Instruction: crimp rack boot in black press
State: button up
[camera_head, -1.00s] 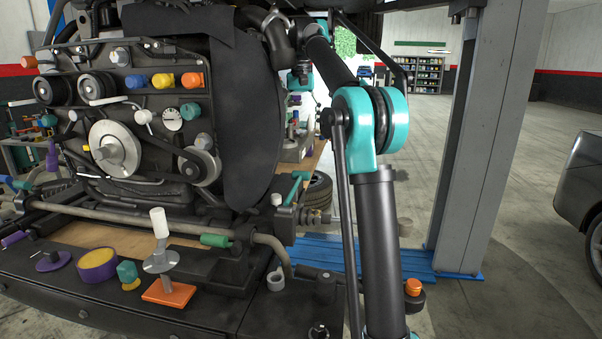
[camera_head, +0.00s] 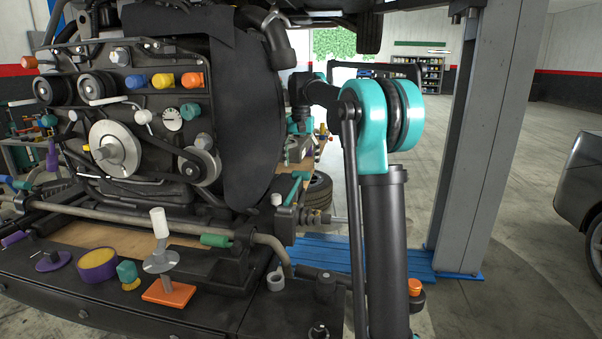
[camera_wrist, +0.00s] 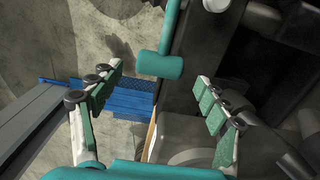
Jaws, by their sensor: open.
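My gripper (camera_wrist: 160,80) is open in the wrist view, with green pads on both fingers and nothing between them. A teal handle (camera_wrist: 160,66) on a bar shows at the upper middle of that view, near the gap between the fingertips; whether it touches is unclear. A teal handle also stands at the right end of the engine assembly in the head view (camera_head: 297,186). Below it a dark ribbed piece (camera_head: 316,217) with a rod sticks out to the right; it may be the rack boot. I cannot tell for certain which black part is the press.
The engine (camera_head: 120,140) fills the left of the head view. The grey lift post (camera_head: 480,150) on its blue base (camera_head: 460,275) stands to the right. An orange-based fixture (camera_head: 168,292) and a purple-yellow ring (camera_head: 97,264) are on the front beam. A car (camera_head: 580,185) stands far right.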

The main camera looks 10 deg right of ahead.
jog(key=shift+f, duration=2)
jog(key=c, duration=1.7)
jog(key=shift+s+r+t, duration=0.15)
jog(key=shift+r+t, duration=0.15)
jog(key=shift+r, duration=0.4)
jog(key=s+a+r+t+h, duration=0.1)
jog(key=s+a+r+t, duration=0.1)
jog(key=s+r+t, duration=0.2)
jog(key=s+a+r+t+h, duration=0.2)
jog(key=s+r+t, duration=0.2)
jog(key=s+r, duration=0.6)
jog(key=shift+a+r, duration=0.35)
jog(key=shift+r, duration=1.1)
